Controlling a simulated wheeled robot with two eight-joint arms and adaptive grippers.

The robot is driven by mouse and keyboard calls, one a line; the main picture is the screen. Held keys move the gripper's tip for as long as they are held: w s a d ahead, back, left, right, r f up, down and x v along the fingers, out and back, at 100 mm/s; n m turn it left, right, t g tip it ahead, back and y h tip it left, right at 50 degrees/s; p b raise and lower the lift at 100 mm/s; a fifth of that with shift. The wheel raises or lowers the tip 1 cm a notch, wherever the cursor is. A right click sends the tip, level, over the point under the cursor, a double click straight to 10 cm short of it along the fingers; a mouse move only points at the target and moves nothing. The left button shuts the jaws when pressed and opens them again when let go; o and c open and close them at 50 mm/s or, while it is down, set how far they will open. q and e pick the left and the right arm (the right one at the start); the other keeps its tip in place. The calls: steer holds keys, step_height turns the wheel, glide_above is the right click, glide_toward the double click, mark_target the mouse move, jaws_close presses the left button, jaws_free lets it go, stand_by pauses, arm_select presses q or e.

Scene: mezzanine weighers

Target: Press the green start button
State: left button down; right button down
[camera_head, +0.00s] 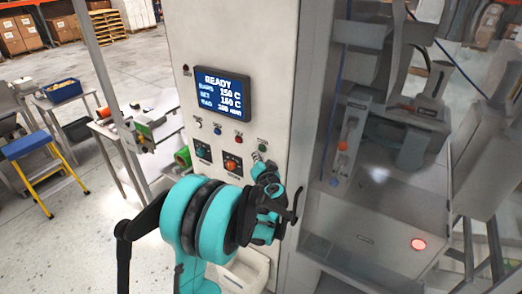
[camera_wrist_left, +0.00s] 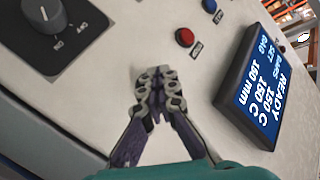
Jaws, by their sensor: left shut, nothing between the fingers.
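The green button (camera_head: 262,146) is a small button at the right end of the upper button row on the machine's pale front panel, below the screen. In the head view my left gripper (camera_head: 258,157) is just below it, fingers toward the panel. In the left wrist view the closed fingertips (camera_wrist_left: 158,78) are in front of the panel, below the red button (camera_wrist_left: 185,37). No green button shows there; the fingers may cover it. I cannot tell whether they touch the panel. My left gripper is shut and empty. My right gripper is not in view.
The blue screen (camera_head: 222,93) reads READY. A blue button (camera_wrist_left: 209,5) and a black plate with a knob (camera_wrist_left: 45,13) flank the fingers in the wrist view. An orange-red control (camera_head: 232,163) sits below the row. A glazed enclosure (camera_head: 365,245) stands right.

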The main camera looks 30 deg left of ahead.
arm_select(q)
steer(key=shift+w, duration=0.15)
stand_by(0.5)
steer(key=shift+w, duration=0.3)
steer(key=shift+w+b, duration=0.3)
steer(key=shift+w, duration=0.1)
stand_by(0.6)
steer(key=shift+s, duration=0.9)
steer(key=shift+s+a+b, duration=0.2)
steer(key=shift+s+b, duration=0.35)
steer(key=shift+s, duration=1.9)
